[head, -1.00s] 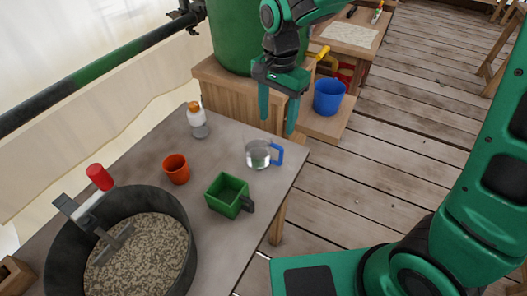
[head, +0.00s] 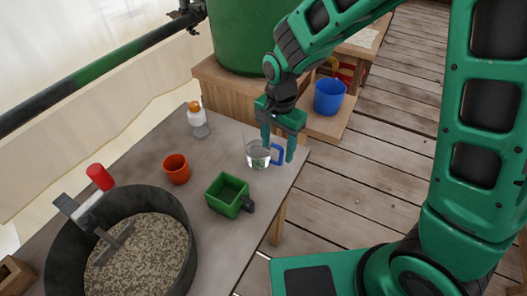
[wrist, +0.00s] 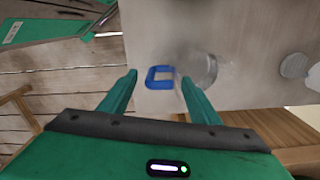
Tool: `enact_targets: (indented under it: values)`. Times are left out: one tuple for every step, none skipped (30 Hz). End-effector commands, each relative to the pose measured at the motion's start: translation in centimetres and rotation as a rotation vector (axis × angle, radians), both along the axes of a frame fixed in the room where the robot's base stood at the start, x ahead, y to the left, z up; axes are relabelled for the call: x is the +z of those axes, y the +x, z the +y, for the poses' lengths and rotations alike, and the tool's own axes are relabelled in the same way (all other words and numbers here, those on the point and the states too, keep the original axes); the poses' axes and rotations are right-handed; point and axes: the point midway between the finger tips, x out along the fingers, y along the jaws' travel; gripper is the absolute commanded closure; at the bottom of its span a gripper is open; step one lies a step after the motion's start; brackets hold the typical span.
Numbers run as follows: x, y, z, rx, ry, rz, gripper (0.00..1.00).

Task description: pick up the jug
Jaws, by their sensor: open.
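The jug (head: 257,157) is clear glass with a blue handle and stands upright near the table's right edge. In the wrist view its clear body (wrist: 202,70) is faint, and the blue handle (wrist: 152,84) shows between my fingertips. My gripper (head: 278,147) is open and empty. In the head view its fingers point down, one on each side of the handle area. I cannot tell how far above the handle the tips are. The wrist view shows both fingers of my gripper (wrist: 159,78) spread apart.
A green square mug (head: 226,190) stands in front of the jug, an orange cup (head: 176,170) to its left, and an orange-capped bottle (head: 197,120) behind. A large dark pan of grain (head: 185,265) fills the near left. A blue bucket (head: 329,97) sits on a lower wooden step.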

Motion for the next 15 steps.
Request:
enact_targets:
  values:
    - [-0.04, -0.01, 0.01, 0.0, 0.0, 0.0, 0.43]
    - [-0.03, -0.01, 0.01, 0.0, 0.0, 0.0, 0.43]
    - [-0.02, 0.0, 0.01, 0.0, 0.0, 0.0, 0.43]
    - [-0.02, 0.01, 0.01, 0.0, 0.0, 0.0, 0.43]
    - [-0.01, 0.0, 0.01, 0.0, 0.0, 0.0, 0.43]
    - [-0.01, 0.0, 0.01, 0.0, 0.0, 0.0, 0.48]
    - [-0.01, 0.01, 0.01, 0.0, 0.0, 0.0, 0.55]
    - [0.0, 0.0, 0.01, 0.0, 0.0, 0.0, 0.62]
    - [0.0, 0.01, 0.01, 0.0, 0.0, 0.0, 0.72]
    - [0.0, 0.01, 0.01, 0.0, 0.0, 0.0, 0.79]
    - [0.0, 0.01, 0.01, 0.0, 0.0, 0.0, 0.86]
    - [0.0, 0.01, 0.01, 0.0, 0.0, 0.0, 0.96]
    - [0.0, 0.01, 0.01, 0.0, 0.0, 0.0, 1.0]
    - [0.0, 0.01, 0.0, 0.0, 0.0, 0.0, 1.0]
    - [0.0, 0.01, -0.01, 0.0, 0.0, 0.0, 1.0]
